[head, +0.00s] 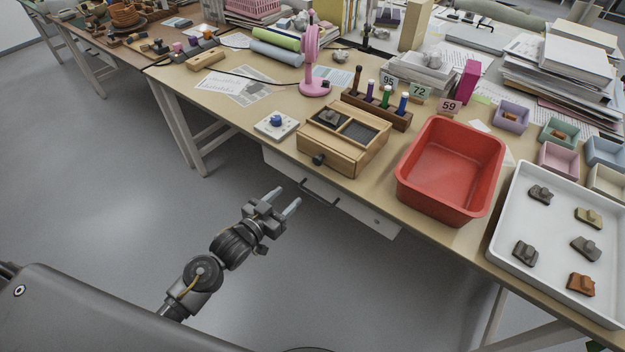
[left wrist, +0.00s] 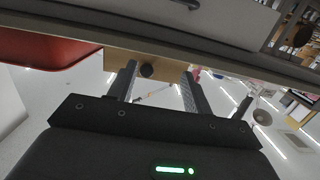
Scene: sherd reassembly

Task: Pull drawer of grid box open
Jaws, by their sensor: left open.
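The grid box (head: 371,154) is a light wooden box on the near edge of the table, with dark grid compartments on top. A dark lump lies in its left compartment. Its drawer front faces me and looks closed, with a round dark knob (head: 318,159). My left gripper (head: 288,197) is open and empty, in front of and below the table edge, apart from the box. In the left wrist view, the knob (left wrist: 147,71) shows between the two fingers, farther off. My right gripper is in neither view.
A white table drawer with a dark handle (head: 318,193) hangs under the tabletop near my left gripper. A red bin (head: 450,168) stands right of the box, and a white plate with a blue knob (head: 276,122) left of it. A pen rack (head: 376,109) stands behind.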

